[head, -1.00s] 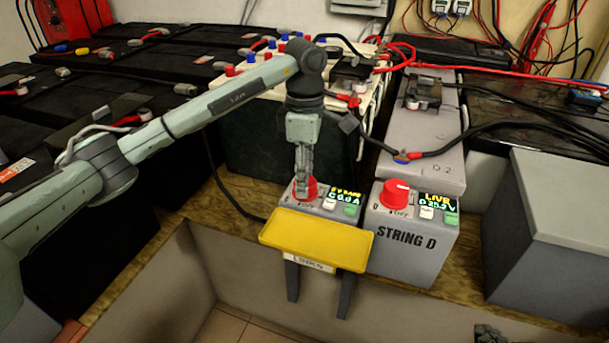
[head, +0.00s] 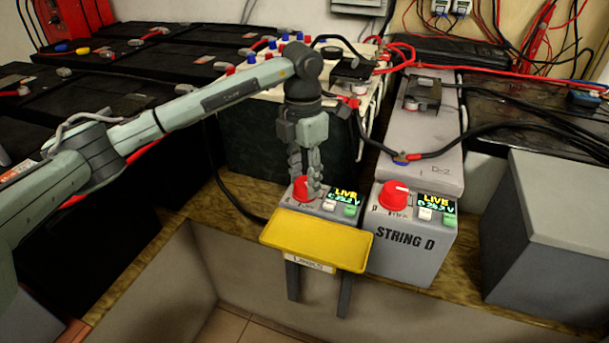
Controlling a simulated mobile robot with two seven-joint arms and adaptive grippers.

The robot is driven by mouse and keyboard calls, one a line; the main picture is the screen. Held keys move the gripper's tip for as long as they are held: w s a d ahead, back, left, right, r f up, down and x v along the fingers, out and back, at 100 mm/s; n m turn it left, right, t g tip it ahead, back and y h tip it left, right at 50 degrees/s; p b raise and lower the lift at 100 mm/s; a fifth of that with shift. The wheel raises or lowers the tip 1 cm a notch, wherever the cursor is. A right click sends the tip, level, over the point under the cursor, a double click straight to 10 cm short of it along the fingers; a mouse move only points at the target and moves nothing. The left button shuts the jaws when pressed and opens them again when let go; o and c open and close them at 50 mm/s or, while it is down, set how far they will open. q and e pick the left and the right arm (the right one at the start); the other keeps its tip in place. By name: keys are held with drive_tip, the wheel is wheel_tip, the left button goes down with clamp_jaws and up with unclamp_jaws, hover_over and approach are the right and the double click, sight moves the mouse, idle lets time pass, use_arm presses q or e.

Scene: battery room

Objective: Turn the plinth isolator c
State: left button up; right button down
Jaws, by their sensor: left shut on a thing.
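The left of two grey plinth boxes, isolator C (head: 330,213), carries a red rotary knob (head: 299,190) on top. Its small display (head: 343,196) reads "LIVE" with a "C" voltage line, around 25 V. My left gripper (head: 307,188) points down from above and is shut on this red knob, hiding part of it. A yellow tray (head: 315,240) labelled "LINKS" stands in front and covers the box's front face. My right gripper is not in view.
The "STRING D" box (head: 412,240), with its own red knob (head: 393,194) and lit display, stands close on the right. Batteries with cables fill the back and left. A grey block (head: 560,225) stands at the right.

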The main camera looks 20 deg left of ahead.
sight(303, 182)
use_arm(q)
drive_tip(key=n, duration=0.3)
drive_tip(key=shift+r+n, duration=0.1)
drive_tip(key=shift+n, duration=0.3)
drive_tip(key=n+p, duration=0.1)
drive_tip(key=n, duration=0.3)
drive_tip(key=shift+n, duration=0.5)
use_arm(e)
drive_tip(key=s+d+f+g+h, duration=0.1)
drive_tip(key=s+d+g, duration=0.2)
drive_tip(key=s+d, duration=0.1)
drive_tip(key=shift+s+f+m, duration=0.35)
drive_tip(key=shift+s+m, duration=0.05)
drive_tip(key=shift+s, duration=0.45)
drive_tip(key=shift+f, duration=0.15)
use_arm(q)
drive_tip(key=o, duration=1.2)
drive_tip(key=shift+c, duration=0.2)
drive_tip(key=shift+r, duration=0.15)
wheel_tip(303, 182, up, 12)
drive_tip(key=shift+a+f, duration=0.15)
drive_tip(key=shift+f, duration=0.05)
